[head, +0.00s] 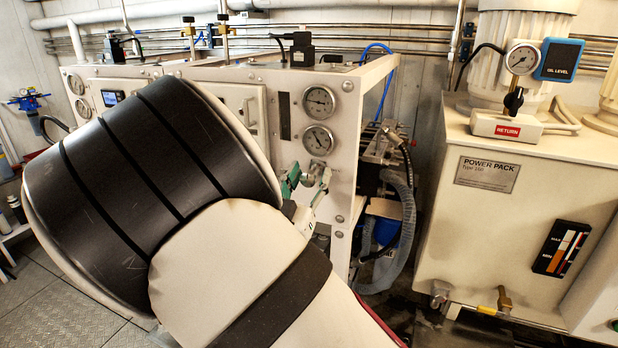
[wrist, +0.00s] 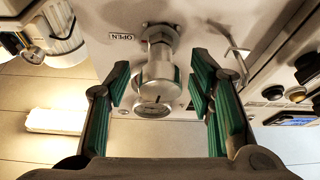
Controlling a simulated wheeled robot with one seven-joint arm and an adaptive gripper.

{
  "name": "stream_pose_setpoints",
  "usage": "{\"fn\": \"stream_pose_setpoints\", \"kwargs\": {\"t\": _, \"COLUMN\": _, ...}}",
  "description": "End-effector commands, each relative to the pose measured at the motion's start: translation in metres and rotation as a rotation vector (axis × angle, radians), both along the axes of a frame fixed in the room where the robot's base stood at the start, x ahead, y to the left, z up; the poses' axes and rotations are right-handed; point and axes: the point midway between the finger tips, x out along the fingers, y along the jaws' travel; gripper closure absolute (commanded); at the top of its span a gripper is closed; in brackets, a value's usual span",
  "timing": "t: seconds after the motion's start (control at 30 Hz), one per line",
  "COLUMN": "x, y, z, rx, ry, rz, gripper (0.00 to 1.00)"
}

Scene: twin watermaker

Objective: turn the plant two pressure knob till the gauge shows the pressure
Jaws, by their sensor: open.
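The silver pressure knob (wrist: 158,72) stands on a stem from the white panel, between my gripper's fingers in the wrist view. In the head view the knob (head: 316,174) is partly hidden by my gripper (head: 307,186). My gripper (wrist: 158,86) is open, with a green-padded finger on each side of the knob and a visible gap on both sides. The lower gauge (head: 318,140) is just above the knob and the upper gauge (head: 319,101) is above that. Their needles show, but their readings are too small to tell.
The white plant cabinet (head: 344,205) carries the panel. An OPEN label (wrist: 121,36) is beside the knob in the wrist view. The cream power pack (head: 480,225) stands to the right, with hoses (head: 402,215) between it and the cabinet. My arm covers much of the cabinet's left part.

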Motion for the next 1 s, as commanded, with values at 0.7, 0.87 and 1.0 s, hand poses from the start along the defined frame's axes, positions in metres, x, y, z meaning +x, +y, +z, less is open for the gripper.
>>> {"fn": "stream_pose_setpoints", "kwargs": {"t": 0.7, "x": 0.0001, "y": 0.0000, "z": 0.0001, "rx": 0.017, "ry": -0.006, "rz": 0.000, "gripper": 1.00}}
{"fn": "stream_pose_setpoints", "kwargs": {"t": 0.87, "x": -0.0001, "y": 0.0002, "z": 0.0003, "rx": 0.074, "ry": -0.027, "rz": 0.000, "gripper": 1.00}}
{"fn": "stream_pose_setpoints", "kwargs": {"t": 1.0, "x": 0.0000, "y": 0.0000, "z": 0.0004, "rx": 0.158, "ry": -0.058, "rz": -0.001, "gripper": 1.00}}
